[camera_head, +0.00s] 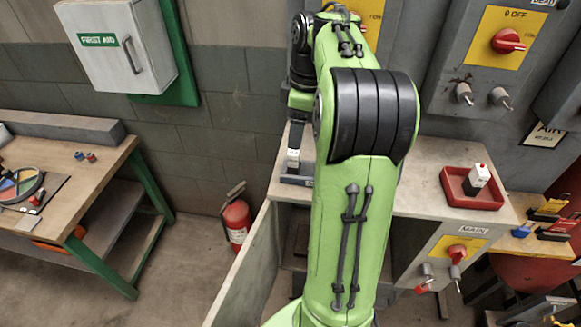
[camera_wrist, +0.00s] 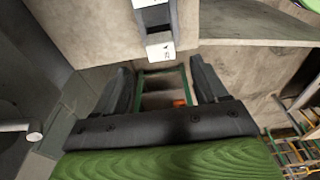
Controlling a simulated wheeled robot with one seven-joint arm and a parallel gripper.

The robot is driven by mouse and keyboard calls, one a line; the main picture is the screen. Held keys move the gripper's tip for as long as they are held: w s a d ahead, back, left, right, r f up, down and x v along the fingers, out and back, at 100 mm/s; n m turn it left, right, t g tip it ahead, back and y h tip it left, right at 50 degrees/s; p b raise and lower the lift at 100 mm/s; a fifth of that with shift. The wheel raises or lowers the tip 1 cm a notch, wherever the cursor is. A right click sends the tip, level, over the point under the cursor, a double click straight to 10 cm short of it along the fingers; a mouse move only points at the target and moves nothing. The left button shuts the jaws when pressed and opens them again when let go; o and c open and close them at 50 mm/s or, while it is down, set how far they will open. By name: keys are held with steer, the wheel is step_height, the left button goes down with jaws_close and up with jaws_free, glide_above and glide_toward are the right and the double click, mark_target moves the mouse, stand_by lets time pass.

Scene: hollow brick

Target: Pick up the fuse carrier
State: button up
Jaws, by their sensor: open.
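A small white block with dark marks, which looks like a fuse carrier (camera_head: 293,157), stands at a dark grey holder (camera_head: 297,181) on the left part of the grey bench top. In the wrist view the white block (camera_wrist: 161,51) shows just beyond my fingertips, with the dark holder (camera_wrist: 153,17) behind it. A second white block with a red top (camera_head: 480,175) stands in a red tray (camera_head: 473,203) at the right. I cannot tell from looks alone which one the task names. My gripper (camera_wrist: 163,76) is open and empty, its fingers apart and short of the first block. My arm hides the middle of the bench.
Grey wall boxes with red switches (camera_head: 508,41) rise behind the bench. A MAIN panel (camera_head: 455,250) is on its front. A fire extinguisher (camera_head: 236,222) stands on the floor left of it. A wooden table (camera_head: 100,172) is at the far left.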

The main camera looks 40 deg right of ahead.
mark_target(293, 158)
steer(key=f, duration=0.3)
steer(key=f+b, duration=0.1)
steer(key=f, duration=0.1)
steer(key=shift+w+a, duration=0.15)
steer(key=shift+w, duration=0.2)
steer(key=f, duration=0.2)
steer(key=f+b, duration=0.1)
steer(key=f, duration=0.1)
steer(key=shift+a+f, duration=0.1)
steer(key=shift+a, duration=0.15)
steer(key=shift+f, duration=0.4)
steer(key=shift+r, duration=0.1)
steer(key=c, duration=1.1)
